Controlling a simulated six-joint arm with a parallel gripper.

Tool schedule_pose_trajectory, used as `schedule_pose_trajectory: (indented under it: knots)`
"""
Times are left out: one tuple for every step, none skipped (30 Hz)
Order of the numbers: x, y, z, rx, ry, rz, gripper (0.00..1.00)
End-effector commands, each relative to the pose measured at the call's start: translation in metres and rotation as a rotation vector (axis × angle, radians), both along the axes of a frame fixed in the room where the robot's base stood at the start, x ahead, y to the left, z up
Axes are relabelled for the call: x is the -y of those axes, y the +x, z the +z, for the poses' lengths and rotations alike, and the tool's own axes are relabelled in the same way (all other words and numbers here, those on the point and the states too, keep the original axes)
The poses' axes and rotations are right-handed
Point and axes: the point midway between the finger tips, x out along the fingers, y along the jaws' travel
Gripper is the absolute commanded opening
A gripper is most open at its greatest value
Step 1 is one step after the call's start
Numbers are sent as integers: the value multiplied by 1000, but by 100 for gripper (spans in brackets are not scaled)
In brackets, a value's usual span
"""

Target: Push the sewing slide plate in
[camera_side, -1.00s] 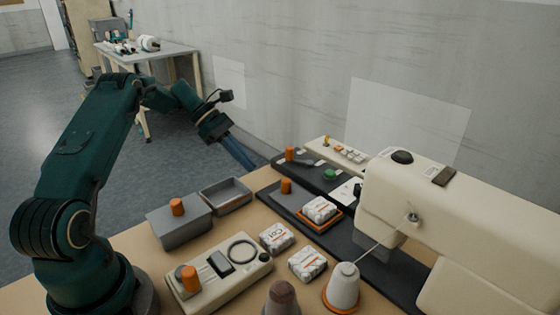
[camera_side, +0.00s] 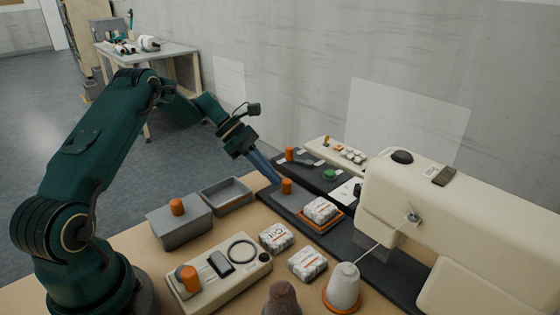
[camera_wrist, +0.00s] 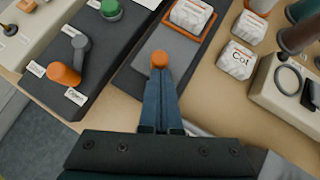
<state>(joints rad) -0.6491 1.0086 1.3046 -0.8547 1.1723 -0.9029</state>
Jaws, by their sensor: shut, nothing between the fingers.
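The sewing slide plate (camera_side: 284,200) is a flat grey plate with an upright orange knob (camera_side: 287,186), lying in the dark sewing bed beside the white sewing machine (camera_side: 440,205). In the wrist view the plate (camera_wrist: 182,55) and its orange knob (camera_wrist: 160,59) are directly ahead of the fingers. My gripper (camera_side: 277,181) is shut and empty, its blue fingers slanting down to the knob's outer side, away from the machine. In the wrist view the fingertips (camera_wrist: 159,78) are right at the knob; I cannot tell whether they touch it.
A wrapped pack (camera_side: 320,209) sits in an orange-rimmed tray just past the plate. A dark panel with an orange-handled lever (camera_wrist: 64,73) and a green button (camera_wrist: 110,8) stands beside it. A grey box (camera_side: 180,226) and open bin (camera_side: 226,194) are nearer my base.

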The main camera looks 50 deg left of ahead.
Motion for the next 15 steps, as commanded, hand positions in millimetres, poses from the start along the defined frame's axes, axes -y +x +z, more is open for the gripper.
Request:
schedule_pose_trajectory:
  knots:
    - [8,0,1,0,-2,-4,0]
    - [12,1,1,0,-3,-4,0]
    - [19,1,1,0,-5,-5,0]
    - [25,1,1,0,-5,-6,0]
    - [30,1,1,1,-4,-6,0]
    - [38,0,1,-1,-5,-6,0]
    - [44,1,1,-1,-4,-6,0]
    - [50,0,1,-1,-4,-7,0]
    - [59,0,1,-1,-4,-8,0]
    - [66,0,1,-2,-3,-8,0]
    - [73,0,1,-1,-4,-8,0]
    - [84,0,1,-1,-3,-9,0]
    - [92,0,1,-2,-3,-10,0]
    - [100,-1,1,-2,-3,-11,0]
    - [110,-1,1,-2,-2,-10,0]
